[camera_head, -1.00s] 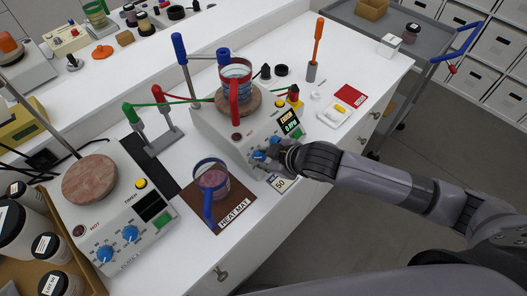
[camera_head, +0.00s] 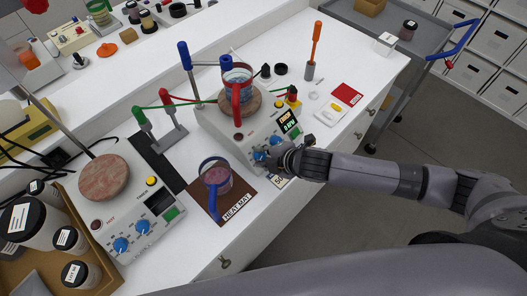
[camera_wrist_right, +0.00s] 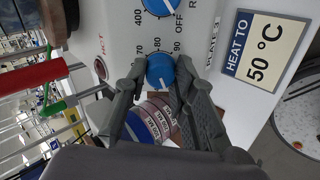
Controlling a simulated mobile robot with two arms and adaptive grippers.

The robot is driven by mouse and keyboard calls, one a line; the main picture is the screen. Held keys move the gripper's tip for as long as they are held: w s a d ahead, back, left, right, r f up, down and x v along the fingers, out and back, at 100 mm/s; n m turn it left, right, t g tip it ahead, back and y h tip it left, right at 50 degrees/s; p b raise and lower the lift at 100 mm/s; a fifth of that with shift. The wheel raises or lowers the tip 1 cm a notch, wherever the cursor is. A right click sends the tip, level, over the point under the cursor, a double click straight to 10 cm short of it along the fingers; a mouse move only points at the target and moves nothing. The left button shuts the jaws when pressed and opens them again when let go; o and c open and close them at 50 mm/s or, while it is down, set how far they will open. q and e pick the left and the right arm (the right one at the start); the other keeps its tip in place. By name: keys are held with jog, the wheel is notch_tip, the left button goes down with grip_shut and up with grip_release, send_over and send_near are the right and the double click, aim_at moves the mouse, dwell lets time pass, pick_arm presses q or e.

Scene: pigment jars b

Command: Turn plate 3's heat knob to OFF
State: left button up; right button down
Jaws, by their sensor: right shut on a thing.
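Plate 3 (camera_head: 219,132) is the white hotplate in the middle of the bench, with a lit display and two blue knobs on its front. My right gripper (camera_head: 275,156) is at these knobs and partly hides them. In the right wrist view, my right gripper's fingers (camera_wrist_right: 155,88) are shut on a blue knob (camera_wrist_right: 160,68) with 70, 80 and 90 printed beside it, apparently the heat knob. Its white mark points down in that picture. A second blue knob (camera_wrist_right: 163,4), with 400 and OFF beside it, is free. My left gripper is not in view.
A blue-handled beaker (camera_head: 216,176) stands on the heat mat (camera_head: 207,205), close to the gripper. A red-handled beaker (camera_head: 238,76) stands on plate 3's top. A "HEAT TO 50 °C" card (camera_wrist_right: 264,48) lies beside the plate. Another hotplate (camera_head: 130,205) is at left.

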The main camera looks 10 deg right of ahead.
jog(key=shift+n, duration=1.3)
jog(key=shift+s, duration=0.1)
jog(key=c, duration=1.3)
grip_release()
jog(key=v, duration=1.2)
